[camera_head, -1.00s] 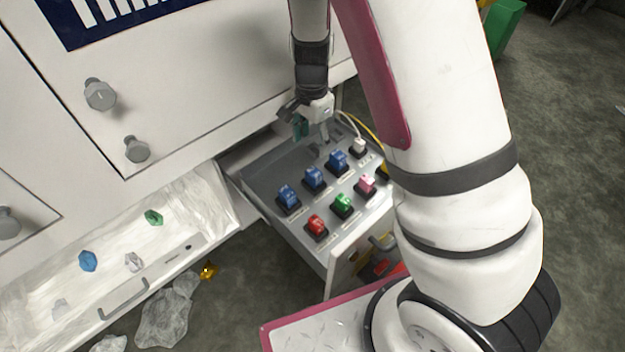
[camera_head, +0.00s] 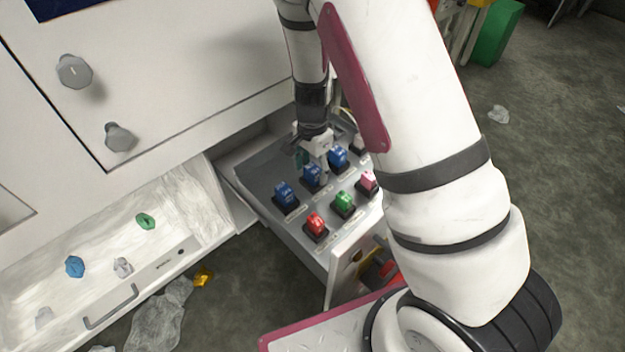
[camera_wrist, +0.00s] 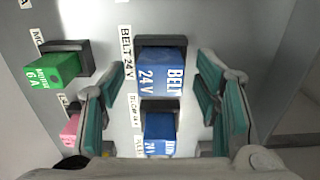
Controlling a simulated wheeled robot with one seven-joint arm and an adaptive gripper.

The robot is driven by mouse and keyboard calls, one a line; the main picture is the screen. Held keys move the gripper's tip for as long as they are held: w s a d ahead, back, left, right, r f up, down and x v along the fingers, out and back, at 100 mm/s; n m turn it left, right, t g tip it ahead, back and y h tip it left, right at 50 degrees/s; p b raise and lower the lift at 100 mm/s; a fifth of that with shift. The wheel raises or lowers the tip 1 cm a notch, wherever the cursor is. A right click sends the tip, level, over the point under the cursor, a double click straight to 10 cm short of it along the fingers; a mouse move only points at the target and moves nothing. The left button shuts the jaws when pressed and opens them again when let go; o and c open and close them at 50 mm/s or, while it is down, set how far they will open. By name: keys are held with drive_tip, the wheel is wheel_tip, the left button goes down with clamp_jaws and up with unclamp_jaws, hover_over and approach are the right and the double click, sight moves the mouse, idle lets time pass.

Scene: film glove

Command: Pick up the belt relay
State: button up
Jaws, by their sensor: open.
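The belt relay is the blue block marked "BELT 24V" (camera_wrist: 162,76), set in a black socket in the wrist view. It appears to be the middle blue block (camera_head: 311,177) of the panel row in the head view. My gripper (camera_wrist: 158,88) is open, with one teal finger pad left of the blue blocks and one right of them. The fingers show no contact with the belt relay. In the head view my gripper (camera_head: 315,155) hangs just above the panel, near the middle and right blue blocks.
A second blue 24V relay (camera_wrist: 159,132) sits close below the belt relay. A green relay (camera_wrist: 58,70) and a pink one (camera_wrist: 70,128) stand to the left. In the head view, another blue relay (camera_head: 285,195) and a red one (camera_head: 316,225) share the grey panel (camera_head: 258,178).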

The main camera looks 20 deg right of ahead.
drive_tip(key=shift+f, duration=0.85)
drive_tip(key=shift+r, duration=0.1)
drive_tip(key=c, duration=1.3)
drive_tip(key=shift+o, duration=0.2)
